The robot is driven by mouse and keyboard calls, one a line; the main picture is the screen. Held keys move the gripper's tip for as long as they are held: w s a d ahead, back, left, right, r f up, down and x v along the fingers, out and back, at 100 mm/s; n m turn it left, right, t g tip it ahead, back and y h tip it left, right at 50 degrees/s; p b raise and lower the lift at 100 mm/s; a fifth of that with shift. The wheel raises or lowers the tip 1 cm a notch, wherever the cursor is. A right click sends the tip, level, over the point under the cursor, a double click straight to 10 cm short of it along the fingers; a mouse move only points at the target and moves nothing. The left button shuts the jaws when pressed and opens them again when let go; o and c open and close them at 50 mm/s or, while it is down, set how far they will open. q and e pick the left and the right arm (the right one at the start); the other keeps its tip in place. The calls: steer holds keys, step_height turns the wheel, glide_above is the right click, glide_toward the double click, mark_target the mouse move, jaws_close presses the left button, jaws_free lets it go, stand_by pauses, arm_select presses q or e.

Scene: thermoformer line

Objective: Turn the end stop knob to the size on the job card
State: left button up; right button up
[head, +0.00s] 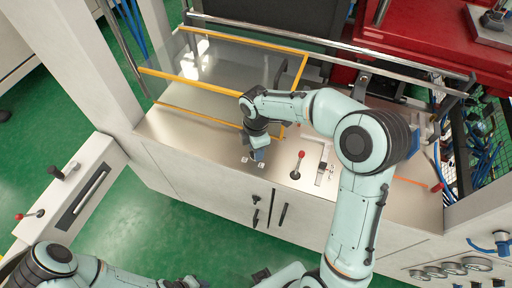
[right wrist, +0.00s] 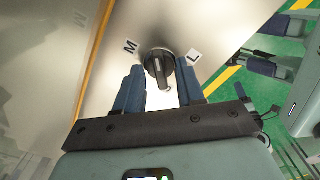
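The end stop knob (right wrist: 159,66) is dark with a raised grip bar, on a pale metal panel in the right wrist view. A label M (right wrist: 130,47) is at its upper left and a label L (right wrist: 194,56) at its right. My right gripper (right wrist: 159,88) is open, with one blue finger on each side of the knob's bar and visible gaps between. In the head view my right gripper (head: 258,153) points down at the panel and hides the knob; small white labels (head: 245,160) show beside it. I cannot make out a job card.
A red-tipped lever (head: 300,163) stands on the panel just right of my right gripper. A clear guard with a yellow frame (head: 225,85) rises behind it. Black handles (head: 270,208) are on the cabinet front. Another red-tipped lever (head: 32,214) is on the left unit.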

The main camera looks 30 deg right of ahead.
arm_select(q)
steer(key=shift+w+r+p, duration=0.8)
steer(key=shift+w+r, duration=0.15)
steer(key=shift+r, duration=0.15)
arm_select(e)
step_height(320, 180, up, 13)
steer(key=shift+r, duration=0.2)
